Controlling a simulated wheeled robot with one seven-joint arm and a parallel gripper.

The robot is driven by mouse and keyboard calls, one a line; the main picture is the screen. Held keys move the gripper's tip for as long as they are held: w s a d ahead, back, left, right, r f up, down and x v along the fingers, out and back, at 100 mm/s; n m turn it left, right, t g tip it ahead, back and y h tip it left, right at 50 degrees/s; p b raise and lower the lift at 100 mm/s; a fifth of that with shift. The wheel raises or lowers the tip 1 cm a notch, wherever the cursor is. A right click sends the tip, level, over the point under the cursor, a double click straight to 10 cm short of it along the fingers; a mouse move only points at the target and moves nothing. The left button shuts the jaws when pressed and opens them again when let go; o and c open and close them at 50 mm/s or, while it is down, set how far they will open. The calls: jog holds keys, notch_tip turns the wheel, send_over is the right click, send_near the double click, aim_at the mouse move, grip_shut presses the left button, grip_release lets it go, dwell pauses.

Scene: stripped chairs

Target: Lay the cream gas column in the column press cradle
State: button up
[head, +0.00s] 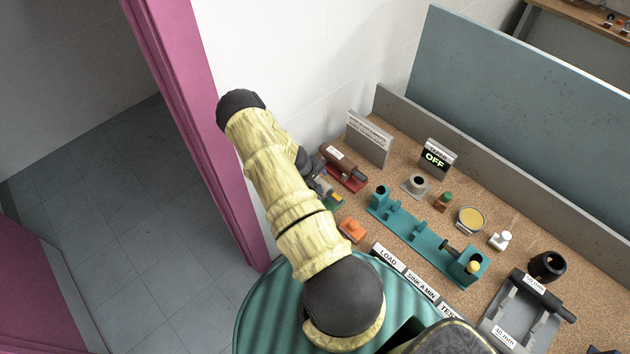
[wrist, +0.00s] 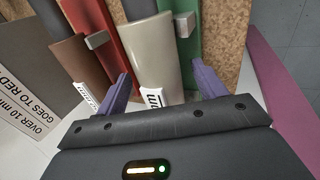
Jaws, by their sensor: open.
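The cream gas column (wrist: 155,50) lies in the wrist view with a white label at its near end. It is between the two purple fingers of my gripper (wrist: 163,84), which is open and stands around it. I cannot tell whether the fingers touch it. A green rest (wrist: 187,50) is beside and partly under it. In the head view my gripper (head: 314,172) is at the left of the bench, mostly hidden by my arm, and the column is largely hidden too. The teal column press cradle (head: 412,228) lies on the bench right of it, with its middle supports empty.
A brown column (head: 343,162) lies on a red rest (head: 350,181) close beside; it also shows in the wrist view (wrist: 78,62). An orange block (head: 352,230), a sign reading OFF (head: 436,158), small cups and a grey gauge (head: 513,318) share the bench. A pink post stands left.

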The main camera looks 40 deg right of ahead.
grip_shut()
jog(key=shift+r, duration=0.15)
jog(key=shift+r+b, duration=0.3)
jog(key=shift+r, duration=0.15)
notch_tip(320, 180, up, 9)
jog(key=b, duration=0.3)
dwell(0.7)
